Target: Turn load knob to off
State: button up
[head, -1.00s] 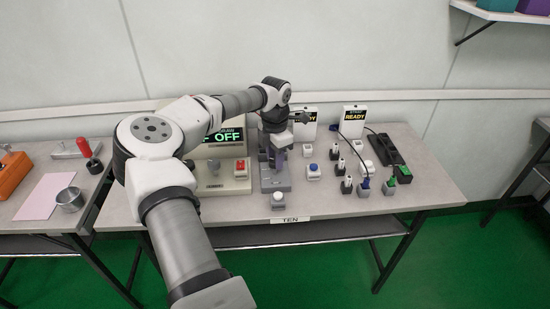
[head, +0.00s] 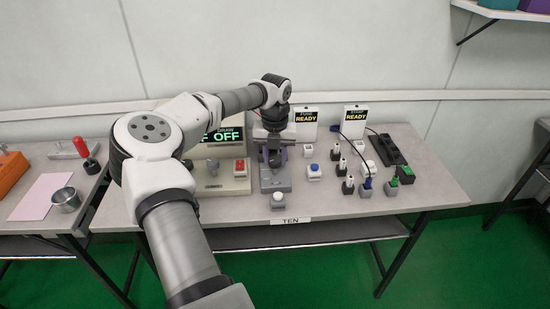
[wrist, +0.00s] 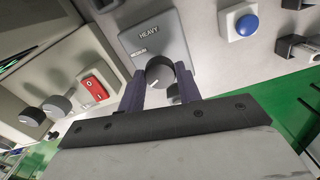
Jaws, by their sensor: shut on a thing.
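The load knob (wrist: 160,75) is a round dark knob with a lighter face, on a grey panel (wrist: 165,22) in the wrist view. The labels HEAVY and MEDIUM (wrist: 139,52) show beyond it; the rest of the panel's near side is hidden by my gripper. My gripper (wrist: 162,92) has its two dark fingers on either side of the knob and is shut on it. I cannot tell which label the knob points to. In the head view my gripper (head: 275,160) is down over the grey unit (head: 275,185), and the knob is hidden there.
Left of the unit stands a beige box with a red switch (head: 239,166), grey knobs and an OFF display (head: 228,136). To the right are a blue button (head: 314,168), several plugs and a black power strip (head: 385,149). A white button (head: 278,196) sits in front.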

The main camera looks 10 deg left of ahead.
aim_at(275, 160)
jog(key=n+b, duration=0.1)
jog(key=n, duration=0.5)
jog(key=shift+b, duration=0.3)
jog(key=n+b, duration=0.1)
jog(key=n, duration=0.5)
jog(key=shift+n+b, duration=0.35)
jog(key=shift+n, duration=0.05)
jog(key=o, duration=1)
notch_tip(275, 160, up, 14)
jog(key=shift+b, duration=0.45)
